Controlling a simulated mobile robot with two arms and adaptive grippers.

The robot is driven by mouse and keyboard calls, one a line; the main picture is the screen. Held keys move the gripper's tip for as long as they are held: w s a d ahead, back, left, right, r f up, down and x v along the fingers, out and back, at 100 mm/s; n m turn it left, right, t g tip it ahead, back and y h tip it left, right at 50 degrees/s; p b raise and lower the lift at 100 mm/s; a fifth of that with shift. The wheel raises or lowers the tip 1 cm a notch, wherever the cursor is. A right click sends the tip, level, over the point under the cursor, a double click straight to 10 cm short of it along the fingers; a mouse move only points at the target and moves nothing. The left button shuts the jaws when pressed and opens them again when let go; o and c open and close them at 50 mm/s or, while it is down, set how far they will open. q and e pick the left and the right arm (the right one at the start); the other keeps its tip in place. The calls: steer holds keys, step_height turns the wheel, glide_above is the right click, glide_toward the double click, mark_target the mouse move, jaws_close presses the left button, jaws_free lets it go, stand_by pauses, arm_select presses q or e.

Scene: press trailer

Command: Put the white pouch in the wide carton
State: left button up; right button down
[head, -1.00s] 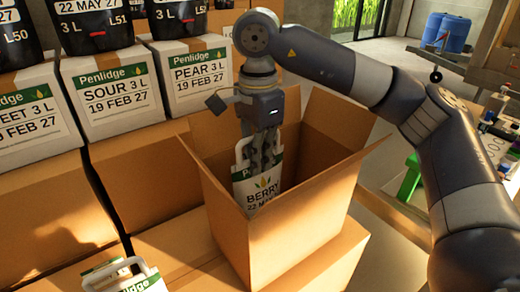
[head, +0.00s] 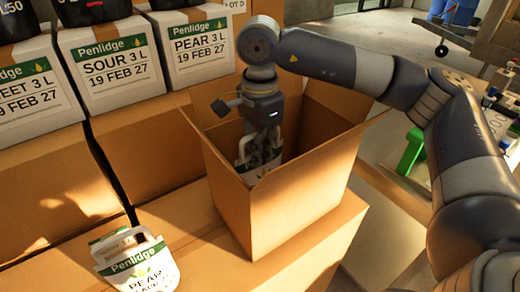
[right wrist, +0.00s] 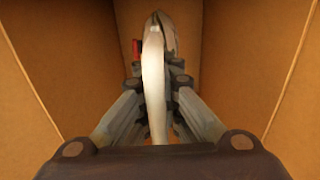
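The open wide carton (head: 285,210) stands with its flaps up in the middle of the head view. My right gripper (head: 262,150) reaches down inside it and is shut on a white pouch (head: 245,166). The pouch's upper part shows above the near rim; its lower part is hidden behind the carton wall. In the right wrist view the fingers (right wrist: 155,105) close on both sides of the pouch's white handle (right wrist: 154,80), with brown carton walls around. I cannot tell whether the pouch touches the bottom. My left gripper is not in view.
Another white pouch (head: 138,262), marked Pear, stands on the cardboard at the lower left. White Penlidge boxes (head: 110,65) stand in a row behind on brown boxes. A green object (head: 411,150) and a cluttered table are at the right.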

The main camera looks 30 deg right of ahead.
steer(key=shift+f+b, duration=0.4)
steer(key=c, duration=1.8)
jaws_free()
steer(key=shift+r, duration=0.1)
steer(key=shift+r+p, duration=0.25)
steer(key=shift+p, duration=0.2)
step_height(320, 180, up, 11)
steer(key=shift+r, duration=0.75)
